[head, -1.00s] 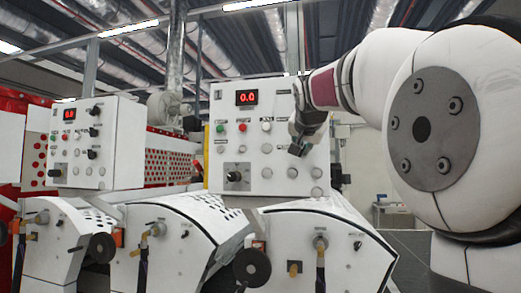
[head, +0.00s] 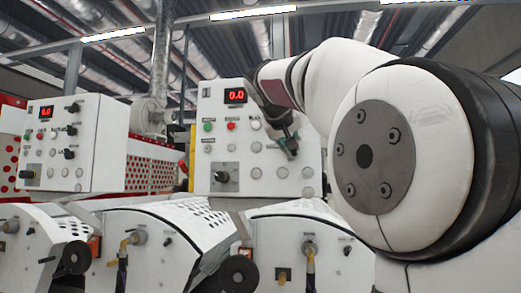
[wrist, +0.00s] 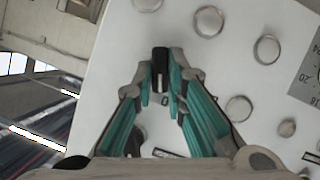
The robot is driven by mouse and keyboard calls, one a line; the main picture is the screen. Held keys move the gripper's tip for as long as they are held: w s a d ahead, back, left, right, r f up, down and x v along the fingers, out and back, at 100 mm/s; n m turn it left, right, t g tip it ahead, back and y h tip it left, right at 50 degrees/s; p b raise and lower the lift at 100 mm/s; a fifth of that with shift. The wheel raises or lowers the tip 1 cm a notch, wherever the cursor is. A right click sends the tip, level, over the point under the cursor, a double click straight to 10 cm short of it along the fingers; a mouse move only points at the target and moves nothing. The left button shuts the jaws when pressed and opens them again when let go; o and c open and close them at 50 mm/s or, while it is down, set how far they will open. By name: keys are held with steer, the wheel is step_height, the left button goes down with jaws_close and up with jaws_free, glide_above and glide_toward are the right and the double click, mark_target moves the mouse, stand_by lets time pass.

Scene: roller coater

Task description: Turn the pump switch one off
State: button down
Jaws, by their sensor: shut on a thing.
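The white control panel (head: 211,158) stands in the middle of the head view, with a red display reading 0.0. In the wrist view, a small black switch (wrist: 160,66) sticks out of the white panel face. My gripper (wrist: 161,82) has its teal fingers drawn in on both sides of this switch, shut on it. In the head view my gripper (head: 291,150) is at the panel's right part and hides the switch. The switch label is mostly covered by the fingers.
Several round buttons surround the switch, including a grey one (wrist: 209,21) close by. A black rotary knob (head: 221,176) sits at the panel's lower left. A second panel (head: 91,140) stands at the left. White machine housings (head: 165,230) lie below.

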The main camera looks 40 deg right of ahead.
steer(key=shift+a+n+h, duration=0.1)
steer(key=shift+n+h, duration=0.3)
steer(key=shift+n, duration=0.2)
steer(key=c, duration=1.6)
jaws_free()
steer(key=v, duration=1.2)
steer(key=shift+w+r, duration=0.15)
steer(key=shift+w, duration=0.05)
